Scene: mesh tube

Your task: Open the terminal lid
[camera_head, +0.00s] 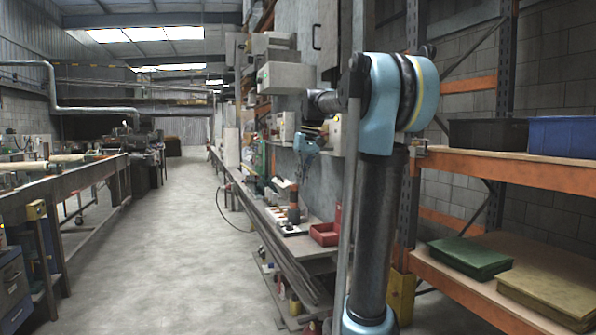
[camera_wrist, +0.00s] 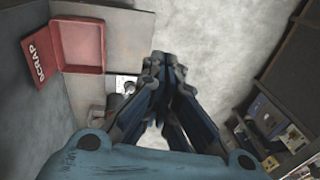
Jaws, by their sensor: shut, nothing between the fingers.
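I cannot tell for sure which thing is the terminal or its lid. Candidates are the pale boxes on the wall panel in the head view: a large grey box (camera_head: 286,78) and a smaller cream box (camera_head: 336,134) partly behind my arm. My gripper (camera_wrist: 163,60) is shut and empty in the wrist view, its dark fingers meeting over the floor. In the head view my gripper (camera_head: 304,165) is small, below the blue wrist, in front of the wall panel and above the bench. No lid shows in the wrist view.
A red tray marked SCRAP (camera_wrist: 82,44) lies on the bench; it also shows in the head view (camera_head: 325,234). A dark upright tool (camera_head: 293,207) stands beside it. The orange shelving (camera_head: 500,165) is at the right. The aisle floor (camera_head: 165,245) is clear.

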